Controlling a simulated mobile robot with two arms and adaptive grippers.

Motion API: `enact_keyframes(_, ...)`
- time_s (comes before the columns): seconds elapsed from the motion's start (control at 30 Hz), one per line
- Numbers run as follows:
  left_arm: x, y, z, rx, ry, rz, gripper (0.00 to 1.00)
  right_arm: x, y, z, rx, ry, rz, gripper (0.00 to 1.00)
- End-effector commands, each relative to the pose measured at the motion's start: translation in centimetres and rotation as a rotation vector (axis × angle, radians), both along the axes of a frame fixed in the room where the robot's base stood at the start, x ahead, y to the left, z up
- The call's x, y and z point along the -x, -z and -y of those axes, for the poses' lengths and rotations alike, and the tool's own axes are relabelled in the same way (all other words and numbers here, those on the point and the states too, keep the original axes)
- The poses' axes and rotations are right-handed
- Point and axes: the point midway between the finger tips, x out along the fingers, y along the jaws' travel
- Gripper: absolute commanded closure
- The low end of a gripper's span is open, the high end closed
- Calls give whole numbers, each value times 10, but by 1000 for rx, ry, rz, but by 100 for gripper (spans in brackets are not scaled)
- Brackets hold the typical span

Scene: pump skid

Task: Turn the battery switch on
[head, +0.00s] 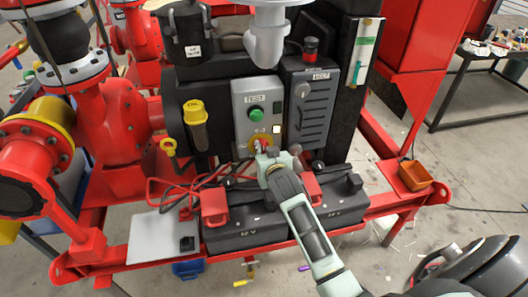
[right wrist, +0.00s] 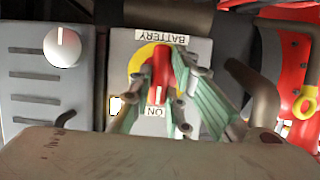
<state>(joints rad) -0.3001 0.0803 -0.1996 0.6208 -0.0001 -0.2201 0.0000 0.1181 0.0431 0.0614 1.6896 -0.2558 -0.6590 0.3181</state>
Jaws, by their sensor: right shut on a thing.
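The battery switch has a red handle (right wrist: 161,72) on a yellow disc (right wrist: 136,62), under an upside-down BATTERY label (right wrist: 163,37) in the right wrist view. The handle lies lengthwise up and down there, its white-marked end beside the upside-down ON label (right wrist: 154,112). My right gripper (right wrist: 163,82) is shut on the handle, with its green fingers on either side. In the head view my right gripper (head: 264,155) reaches the lower part of the grey switch box (head: 241,103) and hides most of the switch. My left gripper is not in view.
A green TEST button (head: 256,115) sits above the switch. A grey panel with a knob (head: 303,90) and a red-capped post (head: 310,48) stands to the right. Black batteries (head: 245,232) with red terminal covers lie below. Red frame rails and cables surround the box.

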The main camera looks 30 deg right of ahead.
Motion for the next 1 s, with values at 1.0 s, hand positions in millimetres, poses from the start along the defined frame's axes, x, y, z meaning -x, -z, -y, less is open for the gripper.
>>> enact_keyframes(1.0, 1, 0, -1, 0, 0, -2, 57, 5, -1, -1, -6, 0, 1, 65)
